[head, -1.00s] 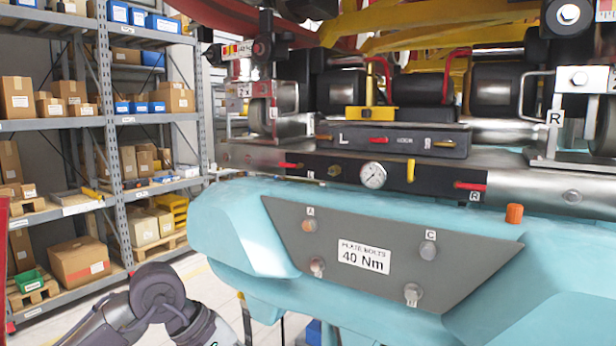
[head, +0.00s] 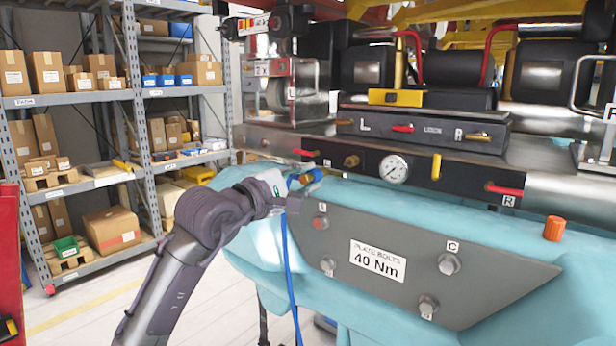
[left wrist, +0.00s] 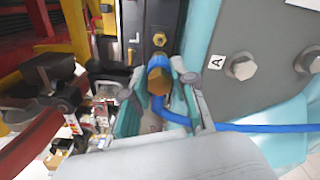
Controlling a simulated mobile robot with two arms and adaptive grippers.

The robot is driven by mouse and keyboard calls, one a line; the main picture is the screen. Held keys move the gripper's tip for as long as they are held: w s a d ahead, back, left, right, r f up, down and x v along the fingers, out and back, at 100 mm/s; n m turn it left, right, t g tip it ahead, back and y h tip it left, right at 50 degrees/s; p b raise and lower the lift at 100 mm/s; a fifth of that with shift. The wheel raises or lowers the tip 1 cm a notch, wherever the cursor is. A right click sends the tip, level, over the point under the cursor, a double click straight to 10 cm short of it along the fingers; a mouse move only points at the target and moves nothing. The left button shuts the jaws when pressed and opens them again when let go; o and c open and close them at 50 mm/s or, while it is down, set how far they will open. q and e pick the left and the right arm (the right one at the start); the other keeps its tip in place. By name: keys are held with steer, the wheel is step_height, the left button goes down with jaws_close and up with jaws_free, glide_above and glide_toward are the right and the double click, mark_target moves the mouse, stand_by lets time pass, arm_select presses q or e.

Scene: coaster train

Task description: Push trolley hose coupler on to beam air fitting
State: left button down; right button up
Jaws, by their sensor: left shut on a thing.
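My left gripper (head: 308,180) is at the left end of the beam, just above the teal body's top edge. It is shut on the hose coupler (left wrist: 158,77), a brass piece with a blue end, which is partly hidden by the fingers in the head view. A blue hose (head: 290,270) hangs from it. The beam air fitting (head: 351,161) is a small brass stub on the beam's dark front panel, right of my gripper. In the left wrist view the brass fitting (left wrist: 159,39) lies just beyond the coupler; a gap shows in the head view. My right gripper is out of view.
A pressure gauge (head: 393,169) sits right of the fitting, with a red lever (head: 305,153) on its left. The grey bolt plate (head: 430,280) with protruding bolts slopes below. Shelves (head: 100,180) stand at the back left.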

mark_target(324, 169)
arm_select(q)
steer(key=shift+s, duration=0.15)
steer(key=shift+r+b, duration=0.1)
steer(key=shift+b, duration=0.3)
steer(key=shift+p+x, duration=0.4)
steer(key=shift+x, duration=2.45)
steer(key=shift+d, duration=0.1)
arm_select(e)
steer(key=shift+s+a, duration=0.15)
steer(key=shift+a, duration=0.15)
arm_select(q)
steer(key=shift+b, duration=0.3)
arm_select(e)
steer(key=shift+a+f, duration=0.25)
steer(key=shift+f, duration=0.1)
arm_select(q)
steer(key=shift+b, duration=0.65)
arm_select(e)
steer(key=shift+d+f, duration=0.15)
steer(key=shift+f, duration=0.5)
arm_select(q)
steer(key=shift+p+x, duration=0.35)
steer(key=shift+x, duration=1.15)
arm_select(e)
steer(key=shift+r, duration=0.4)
